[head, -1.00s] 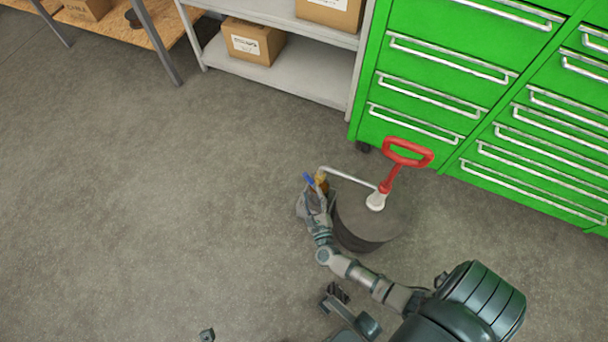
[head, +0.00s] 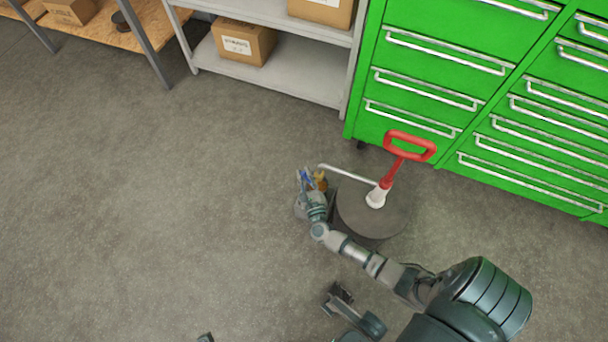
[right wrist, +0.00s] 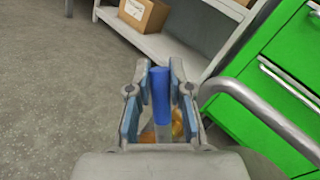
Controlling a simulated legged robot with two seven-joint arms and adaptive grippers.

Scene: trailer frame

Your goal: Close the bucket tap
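A dark round bucket (head: 372,222) stands on the floor, with a red pump handle (head: 410,146) and a white spout pipe (head: 346,173). A brass tap (head: 320,181) is at the pipe's left end, with a blue lever (right wrist: 160,92). My right gripper (head: 306,178) is at the tap, left of the bucket. In the right wrist view, the blue lever stands between its two open fingers, with narrow gaps seeming to show at the sides. The fingers partly hide the brass body.
Green drawer cabinets (head: 440,70) stand behind the bucket. A grey shelf (head: 283,72) with cardboard boxes (head: 243,43) is at the back, and a wooden table (head: 105,32) is at the upper left. The floor (head: 150,200) to the left is clear.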

